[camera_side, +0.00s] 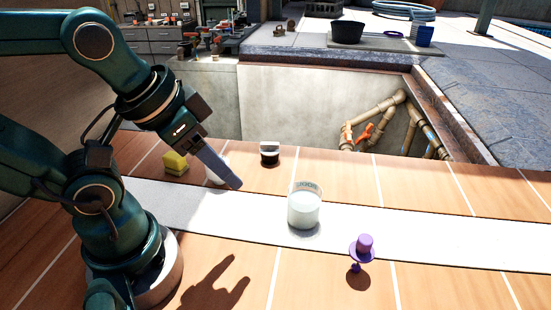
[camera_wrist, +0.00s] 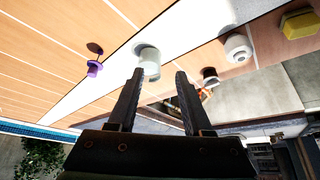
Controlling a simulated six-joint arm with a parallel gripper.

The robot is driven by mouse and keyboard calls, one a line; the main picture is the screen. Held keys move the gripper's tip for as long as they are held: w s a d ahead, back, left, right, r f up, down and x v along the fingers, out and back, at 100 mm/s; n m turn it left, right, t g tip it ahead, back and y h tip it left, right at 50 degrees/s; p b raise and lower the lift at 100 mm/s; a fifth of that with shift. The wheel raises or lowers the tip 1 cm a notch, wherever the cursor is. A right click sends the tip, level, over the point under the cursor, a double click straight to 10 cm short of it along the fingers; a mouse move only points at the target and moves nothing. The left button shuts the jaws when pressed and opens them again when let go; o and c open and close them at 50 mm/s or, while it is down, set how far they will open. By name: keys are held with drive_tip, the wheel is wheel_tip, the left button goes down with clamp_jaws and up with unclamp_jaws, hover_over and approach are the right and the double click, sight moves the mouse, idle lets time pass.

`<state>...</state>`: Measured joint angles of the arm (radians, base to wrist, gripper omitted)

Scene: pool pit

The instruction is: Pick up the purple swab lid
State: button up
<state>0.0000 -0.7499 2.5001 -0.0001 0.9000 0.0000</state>
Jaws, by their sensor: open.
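The purple swab lid (camera_side: 364,245) is at the front right of the work surface in the side view, a short cylinder above a wider disc. A dark spot shows just below it; I cannot tell if that is only shadow. In the wrist view the lid (camera_wrist: 94,69) is left of my fingers, beyond their tips. My gripper (camera_side: 232,183) is open and empty in the side view, well to the left of the lid and farther back, pointing down and right. Its two spread fingers also show in the wrist view (camera_wrist: 160,74).
A clear tub with white contents (camera_side: 304,212) stands between my gripper and the lid. A pit with pipes (camera_side: 375,122) lies behind.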

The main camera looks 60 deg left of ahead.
drive_tip(key=shift+o, duration=0.8)
